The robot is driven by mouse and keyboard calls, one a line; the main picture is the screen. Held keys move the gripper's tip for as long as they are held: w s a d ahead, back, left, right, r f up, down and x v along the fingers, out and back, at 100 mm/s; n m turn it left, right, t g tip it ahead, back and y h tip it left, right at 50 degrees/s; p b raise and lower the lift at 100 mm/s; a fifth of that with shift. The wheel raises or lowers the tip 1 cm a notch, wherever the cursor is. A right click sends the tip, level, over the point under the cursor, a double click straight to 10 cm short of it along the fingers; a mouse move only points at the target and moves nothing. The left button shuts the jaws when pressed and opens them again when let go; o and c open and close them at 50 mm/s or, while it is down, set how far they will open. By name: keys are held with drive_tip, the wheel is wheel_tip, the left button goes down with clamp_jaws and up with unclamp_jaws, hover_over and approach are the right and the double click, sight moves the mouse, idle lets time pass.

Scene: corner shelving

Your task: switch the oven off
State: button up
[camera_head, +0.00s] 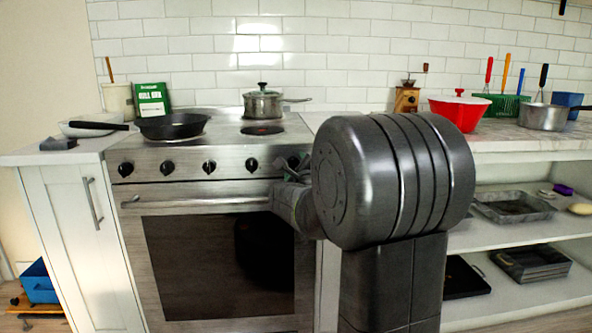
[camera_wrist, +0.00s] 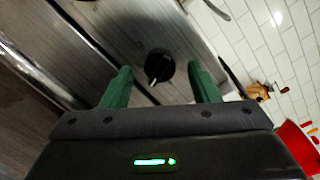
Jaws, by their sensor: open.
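The steel oven (camera_head: 130,240) stands at the left centre with its door closed. A row of several black knobs (camera_head: 209,166) runs along its front panel. My gripper (camera_head: 288,178) is at the right end of this panel, partly hidden by my arm. In the wrist view, one black knob (camera_wrist: 158,62) with a pale pointer mark lies between and beyond the open green fingers of my gripper (camera_wrist: 159,80). The fingers stand on either side of it in the picture with clear gaps. I cannot tell whether the fingertips reach around it.
The oven door handle (camera_head: 190,203) runs just below the knobs. A black pan (camera_head: 173,126) and a lidded pot (camera_head: 262,104) are on the stovetop. A red pot (camera_head: 459,111) stands on the right counter, above open shelves (camera_head: 515,228). My arm covers the middle.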

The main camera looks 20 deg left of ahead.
drive_tip(key=shift+w+a, duration=0.35)
drive_tip(key=shift+w, duration=0.1)
drive_tip(key=c, duration=1)
